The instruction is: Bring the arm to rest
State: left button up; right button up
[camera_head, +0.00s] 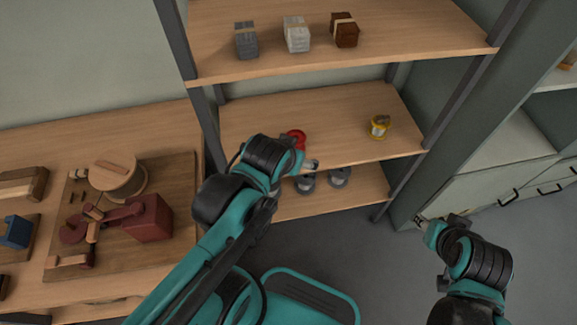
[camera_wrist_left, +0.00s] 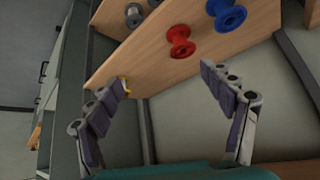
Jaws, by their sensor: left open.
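My left arm comes in from the lower left in the head view. Its gripper (camera_head: 310,165) is in front of the shelf rack, close to a red spool (camera_head: 296,138) on the middle shelf. In the left wrist view the two fingers are spread wide with nothing between them (camera_wrist_left: 165,78). The red spool (camera_wrist_left: 181,41) lies beyond the fingertips, clear of them. My right gripper (camera_head: 424,222) is low at the right, over the floor before the grey cabinet; its jaws are too small to judge.
A yellow spool (camera_head: 379,126) stands on the middle shelf (camera_head: 345,112), grey spools (camera_head: 340,176) below. A blue spool (camera_wrist_left: 226,16) shows in the wrist view. Bundles (camera_head: 297,34) sit on the top shelf. A workbench (camera_head: 165,130) with a red-handled fixture (camera_head: 148,218) is left.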

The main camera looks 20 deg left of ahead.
pick_arm(q)
jog(key=shift+s+d+f+h, duration=0.1)
jog(key=shift+s+f+h, duration=0.05)
jog(key=shift+s, duration=0.65)
jog(key=shift+s+d+f+h, duration=0.1)
jog(key=shift+s+h, duration=0.05)
jog(key=shift+s, duration=0.65)
